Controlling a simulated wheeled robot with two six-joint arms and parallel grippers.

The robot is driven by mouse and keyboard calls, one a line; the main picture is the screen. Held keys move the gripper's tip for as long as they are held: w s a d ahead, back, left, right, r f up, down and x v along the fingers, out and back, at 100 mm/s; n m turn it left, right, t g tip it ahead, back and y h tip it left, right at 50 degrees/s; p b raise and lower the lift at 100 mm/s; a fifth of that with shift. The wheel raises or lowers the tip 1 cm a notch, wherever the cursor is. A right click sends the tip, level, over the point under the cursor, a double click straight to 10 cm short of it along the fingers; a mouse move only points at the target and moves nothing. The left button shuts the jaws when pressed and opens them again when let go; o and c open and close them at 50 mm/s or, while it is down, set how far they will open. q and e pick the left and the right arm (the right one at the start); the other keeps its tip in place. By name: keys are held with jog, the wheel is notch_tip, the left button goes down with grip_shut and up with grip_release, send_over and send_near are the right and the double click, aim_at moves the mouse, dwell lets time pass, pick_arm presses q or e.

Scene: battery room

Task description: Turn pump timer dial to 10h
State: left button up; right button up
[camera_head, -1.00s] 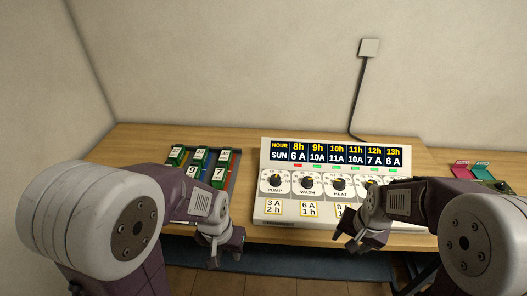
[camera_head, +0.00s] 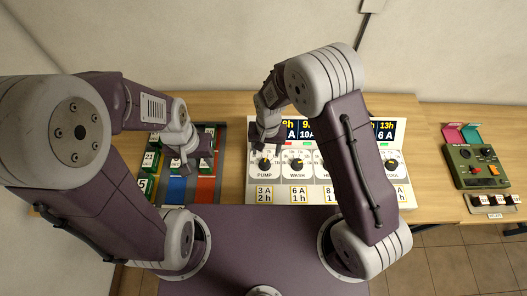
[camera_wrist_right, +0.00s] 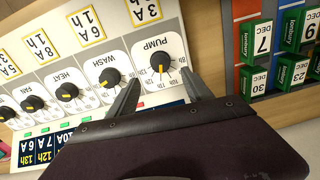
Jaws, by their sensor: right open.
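The white timer panel (camera_head: 310,197) lies on the table with a row of black dials. The PUMP dial (camera_head: 264,164) is the leftmost in the head view. In the right wrist view the picture is upside down, and the PUMP dial (camera_wrist_right: 160,62) shows a yellow mark pointing down, toward the display; the exact hour is too small to read. My right gripper (camera_head: 265,138) is open above the panel, just beyond the PUMP dial. In the wrist view its fingers (camera_wrist_right: 160,92) lie either side of the dial's lower area, not visibly touching it. My left gripper (camera_head: 192,165) hangs over the battery tray.
The WASH dial (camera_wrist_right: 109,77) is beside the PUMP dial. My right forearm hides much of the panel's middle. The tray (camera_head: 222,140) with dated green batteries (camera_wrist_right: 262,38) stands beside the panel. A green device (camera_head: 477,167) sits at the right.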

jog(key=p, duration=0.2)
send_over(265, 162)
notch_tip(265, 162, down, 5)
jog(key=shift+w, duration=0.1)
notch_tip(265, 162, down, 3)
jog(key=shift+r, duration=0.15)
jog(key=shift+s+f, duration=0.3)
jog(key=shift+f, duration=0.35)
jog(key=shift+w, duration=0.2)
jog(key=shift+c, duration=1)
grip_shut()
jog(key=shift+f+n+b, duration=0.15)
jog(key=shift+n+b, duration=0.55)
jog(key=shift+n, duration=0.5)
pick_arm(q)
jog(key=shift+w+f+b, duration=0.2)
jog(key=shift+f+b, duration=0.25)
jog(key=shift+b, duration=0.35)
pick_arm(e)
jog(key=shift+n, duration=1.6)
pick_arm(q)
jog(key=shift+f, duration=0.1)
pick_arm(e)
jog(key=shift+a, duration=0.1)
